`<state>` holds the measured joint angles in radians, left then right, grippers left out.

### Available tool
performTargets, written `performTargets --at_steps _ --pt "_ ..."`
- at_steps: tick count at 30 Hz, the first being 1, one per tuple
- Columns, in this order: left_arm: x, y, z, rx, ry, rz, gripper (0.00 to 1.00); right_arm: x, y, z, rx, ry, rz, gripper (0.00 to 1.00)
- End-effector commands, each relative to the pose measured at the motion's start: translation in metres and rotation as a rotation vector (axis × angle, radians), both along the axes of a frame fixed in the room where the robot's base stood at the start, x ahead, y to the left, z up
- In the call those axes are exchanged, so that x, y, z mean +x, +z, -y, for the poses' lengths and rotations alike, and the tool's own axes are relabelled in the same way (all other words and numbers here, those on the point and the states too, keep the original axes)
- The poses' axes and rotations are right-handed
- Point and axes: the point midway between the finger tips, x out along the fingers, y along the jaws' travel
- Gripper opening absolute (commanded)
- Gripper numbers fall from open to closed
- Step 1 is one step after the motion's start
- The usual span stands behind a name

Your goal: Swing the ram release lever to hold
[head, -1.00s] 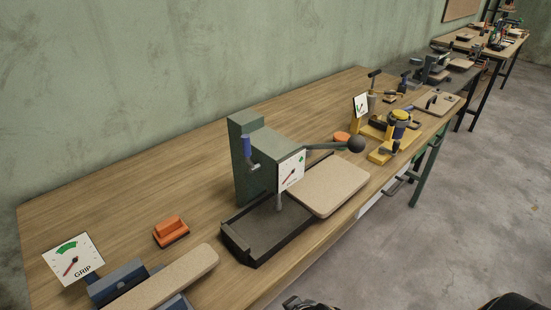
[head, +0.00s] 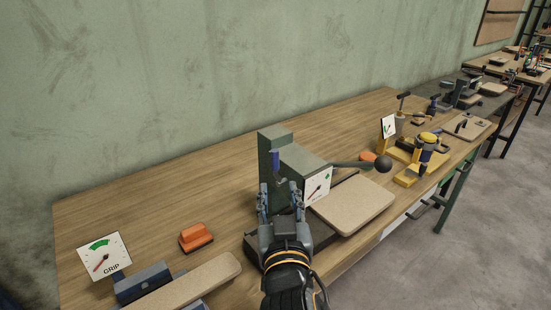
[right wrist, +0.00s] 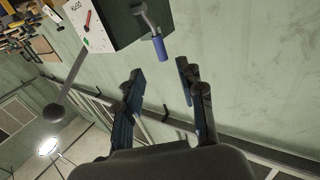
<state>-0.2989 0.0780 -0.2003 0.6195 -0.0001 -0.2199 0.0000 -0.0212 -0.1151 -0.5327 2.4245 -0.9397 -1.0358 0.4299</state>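The green press (head: 290,160) stands on the workbench with a gauge card (head: 317,186) on its front. A small lever with a blue grip (head: 275,160) is on the press's left side, its grip roughly upright; I take it as the ram release lever. My right gripper (head: 280,188) is open in front of the press, fingers pointing at the lever. In the right wrist view the blue grip (right wrist: 160,47) lies just beyond the gap between the open fingertips (right wrist: 160,70), apart from both. The gripper partly hides the press's base. My left gripper is not in view.
A long arm with a black ball knob (head: 383,164) sticks out right of the press. A tan board (head: 355,203) lies at the press's right. An orange block (head: 195,237) and a GRIP gauge (head: 104,257) are at left. Bare benchtop (head: 190,195) lies behind them.

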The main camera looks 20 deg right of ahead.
Motion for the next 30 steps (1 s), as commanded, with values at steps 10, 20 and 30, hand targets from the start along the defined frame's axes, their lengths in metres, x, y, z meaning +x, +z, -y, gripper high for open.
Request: performTargets --at_steps 10,20,30 --pt "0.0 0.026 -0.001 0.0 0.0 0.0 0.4 0.073 0.004 0.018 -0.005 -0.002 -0.001 0.39" --pt "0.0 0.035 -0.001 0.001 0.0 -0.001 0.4 0.109 0.0 0.027 -0.001 0.0 -0.003 0.39" --pt "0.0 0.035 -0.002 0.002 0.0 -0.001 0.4 0.111 -0.001 0.028 0.001 0.0 -0.003 0.35"
